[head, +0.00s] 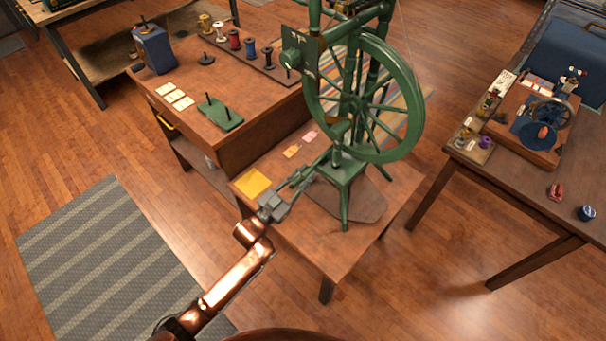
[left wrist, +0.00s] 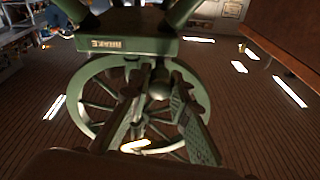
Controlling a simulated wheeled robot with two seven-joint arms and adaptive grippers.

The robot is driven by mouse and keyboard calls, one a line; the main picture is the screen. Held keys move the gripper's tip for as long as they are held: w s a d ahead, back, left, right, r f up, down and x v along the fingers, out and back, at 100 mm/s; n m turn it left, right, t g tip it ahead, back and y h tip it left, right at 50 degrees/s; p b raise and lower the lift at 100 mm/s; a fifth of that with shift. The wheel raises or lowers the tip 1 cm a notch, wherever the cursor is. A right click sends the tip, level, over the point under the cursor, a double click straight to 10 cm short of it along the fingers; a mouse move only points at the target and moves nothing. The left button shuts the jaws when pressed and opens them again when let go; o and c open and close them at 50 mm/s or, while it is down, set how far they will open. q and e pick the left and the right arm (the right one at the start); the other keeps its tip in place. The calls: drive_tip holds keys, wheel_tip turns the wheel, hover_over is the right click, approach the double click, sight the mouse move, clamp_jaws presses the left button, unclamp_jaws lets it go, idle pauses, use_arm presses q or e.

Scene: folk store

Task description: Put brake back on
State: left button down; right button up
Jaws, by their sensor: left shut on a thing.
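A green spinning wheel (head: 343,172) stands upright on a small wooden table, its large spoked wheel (head: 412,98) on the right side. My left gripper (head: 306,172) is at the left of its base, below the wheel. In the left wrist view, a green beam (left wrist: 150,47) carries a label, seen upside down, that seems to read BRAKE (left wrist: 106,44). The fingers of my left gripper (left wrist: 157,95) are shut on a small rounded knob (left wrist: 158,89) below that beam. The fingers hide part of the knob. My right gripper is not in view.
The wooden table (head: 300,232) also bears a yellow card (head: 253,182). A workbench (head: 250,135) with thread spools (head: 234,41) and a green stand (head: 220,115) is behind left. Another table (head: 475,190) is at right. The floor at left is clear apart from a striped rug (head: 110,260).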

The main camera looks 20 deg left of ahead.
use_arm(q)
drive_tip(key=c, duration=1.8)
unclamp_jaws()
drive_tip(key=shift+s+a+f, duration=0.15)
drive_tip(key=shift+s+a, duration=0.05)
drive_tip(key=shift+s, duration=0.05)
drive_tip(key=v, duration=1.1)
drive_tip(key=shift+s+a, duration=0.1)
